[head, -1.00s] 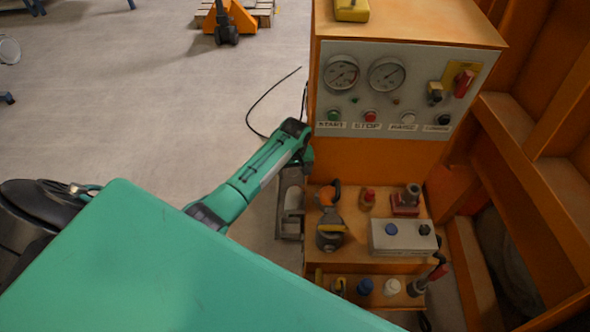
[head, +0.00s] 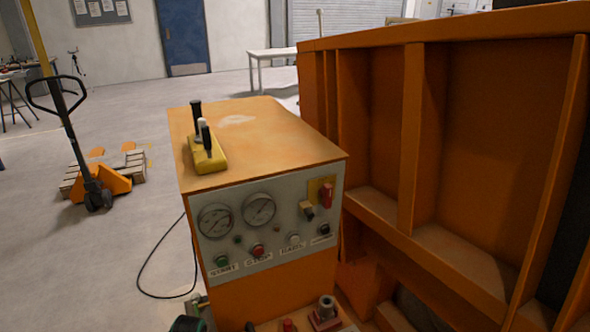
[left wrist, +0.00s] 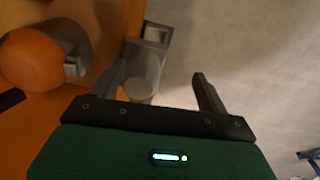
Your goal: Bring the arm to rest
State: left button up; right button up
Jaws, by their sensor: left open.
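My left gripper (left wrist: 160,72) shows in the left wrist view, its two dark fingers apart and nothing clasped between them. A grey metal bracket-like part (left wrist: 150,62) lies beyond the left finger, at the edge of the orange machine; I cannot tell the gap between them. In the head view only a small dark green piece of my left arm (head: 188,324) shows at the bottom edge, and the gripper is out of that picture. My right gripper is in neither view.
The orange control cabinet (head: 262,185) carries gauges, buttons and a yellow lever box (head: 205,155). A large orange ribbed frame (head: 412,140) stands to its right. An orange knob (left wrist: 30,60) is left of the gripper. Open floor (head: 150,225) and a pallet jack (head: 95,185) lie left.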

pick_arm(q)
jog(key=s+f+m, duration=0.4)
jog(key=s+f, duration=1.5)
jog(key=s, duration=0.2)
jog(key=s+d+f+m, duration=0.1)
jog(key=s+f, duration=0.3)
jog(key=s, duration=0.9)
jog(key=s+d+f+m, duration=0.2)
jog(key=s+f+m, duration=0.1)
jog(key=s, duration=1)
jog(key=shift+f+m+t, duration=0.3)
jog(key=shift+f+t, duration=0.1)
jog(key=shift+f, duration=0.2)
jog(key=shift+c, duration=0.4)
